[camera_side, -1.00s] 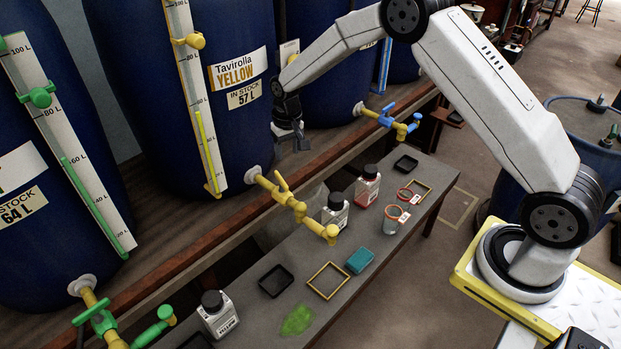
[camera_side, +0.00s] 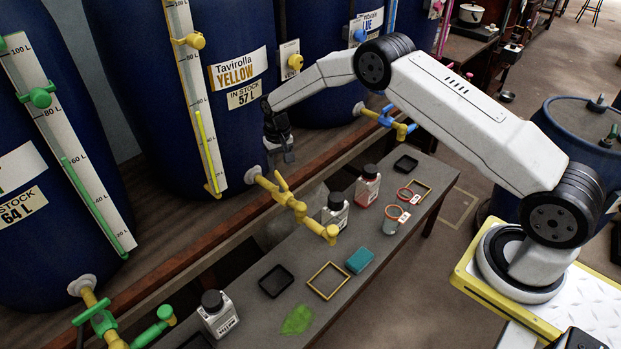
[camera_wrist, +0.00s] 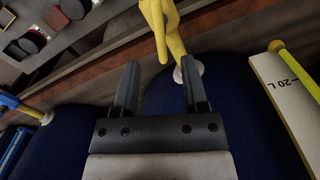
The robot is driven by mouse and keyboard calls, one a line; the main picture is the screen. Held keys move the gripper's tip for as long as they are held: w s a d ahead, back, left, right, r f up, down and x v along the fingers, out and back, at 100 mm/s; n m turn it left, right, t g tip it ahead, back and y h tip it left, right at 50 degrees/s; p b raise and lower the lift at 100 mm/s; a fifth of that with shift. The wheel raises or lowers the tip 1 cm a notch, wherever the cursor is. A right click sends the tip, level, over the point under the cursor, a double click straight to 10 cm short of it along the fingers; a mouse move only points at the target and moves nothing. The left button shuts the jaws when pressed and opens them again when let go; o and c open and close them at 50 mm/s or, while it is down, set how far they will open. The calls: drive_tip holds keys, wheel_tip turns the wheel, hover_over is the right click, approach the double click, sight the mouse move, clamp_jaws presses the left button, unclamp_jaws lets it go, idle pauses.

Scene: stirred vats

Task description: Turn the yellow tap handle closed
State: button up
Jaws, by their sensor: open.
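The yellow tap (camera_side: 305,216) juts from the lower front of the blue vat labelled Tavirolla Yellow (camera_side: 240,130). Its yellow handle (camera_side: 281,183) sticks up at an angle from the tap body. My gripper (camera_side: 289,155) hangs above and slightly right of the handle, in front of the vat, apart from it. In the wrist view my gripper (camera_wrist: 159,78) is open and empty, with its two dark fingers spread. The yellow handle (camera_wrist: 157,28) lies beyond the fingertips, near the top centre, and the tap's white collar (camera_wrist: 188,72) is beside the right finger.
A bench below holds white bottles (camera_side: 335,211), a black tray (camera_side: 276,281), a yellow frame (camera_side: 327,281) and a teal block (camera_side: 359,260). A blue-handled tap (camera_side: 388,122) is at right, a green-handled tap (camera_side: 97,316) at lower left. The space around my gripper is clear.

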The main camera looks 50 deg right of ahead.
sight(281, 178)
drive_tip(key=shift+f, duration=3.25)
drive_tip(key=shift+c, duration=0.2)
clamp_jaws()
